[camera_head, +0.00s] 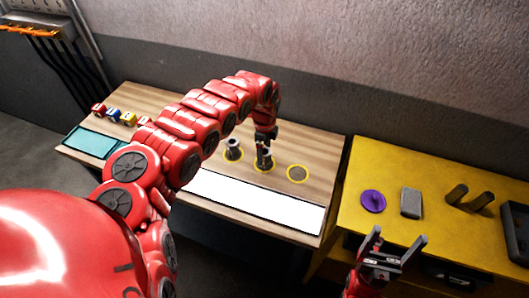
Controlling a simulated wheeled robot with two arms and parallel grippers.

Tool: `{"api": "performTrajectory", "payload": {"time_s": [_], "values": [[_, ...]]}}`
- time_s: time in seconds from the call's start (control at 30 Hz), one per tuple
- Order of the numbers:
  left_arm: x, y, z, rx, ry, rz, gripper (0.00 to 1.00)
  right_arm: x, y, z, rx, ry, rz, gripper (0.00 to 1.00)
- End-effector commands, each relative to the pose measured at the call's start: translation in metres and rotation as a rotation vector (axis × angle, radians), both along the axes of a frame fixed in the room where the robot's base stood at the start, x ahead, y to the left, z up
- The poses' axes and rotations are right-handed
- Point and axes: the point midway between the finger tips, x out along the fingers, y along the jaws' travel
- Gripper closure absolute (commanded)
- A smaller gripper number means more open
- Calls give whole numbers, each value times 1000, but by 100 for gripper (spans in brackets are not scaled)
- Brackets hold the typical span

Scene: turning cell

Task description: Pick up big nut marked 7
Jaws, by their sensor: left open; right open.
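Two grey metal pieces stand on the wooden table inside yellow rings: a left piece (233,149) and a middle piece (267,158). They may be the big nuts, but no number is readable at this size. My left gripper (262,152) points down at the middle piece, and its fingers overlap that piece in the view. I cannot tell whether they touch it. My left gripper is open. My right gripper (396,247) is open and empty, with its fingers pointing up in front of the yellow table.
The wooden table (320,150) also bears a third yellow ring (298,173) with nothing standing in it, a white panel (255,203), a teal panel (91,142) and several coloured cubes (114,115). The yellow table (380,160) holds a purple disc (373,201) and a grey block (411,203).

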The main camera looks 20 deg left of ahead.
Motion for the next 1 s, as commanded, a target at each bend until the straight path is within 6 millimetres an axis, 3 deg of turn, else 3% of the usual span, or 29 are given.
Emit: {"api": "performTrajectory", "payload": {"time_s": [0.07,0.57,1.0], "values": [[0,0,0,0,0,0,11,0,0,0,0,0,0,13],[0,0,0,0,0,0,100,0,0,0,0,0,0,13],[2,-3,3,0,-1,-1,100,0,0,0,0,0,0,13]]}}
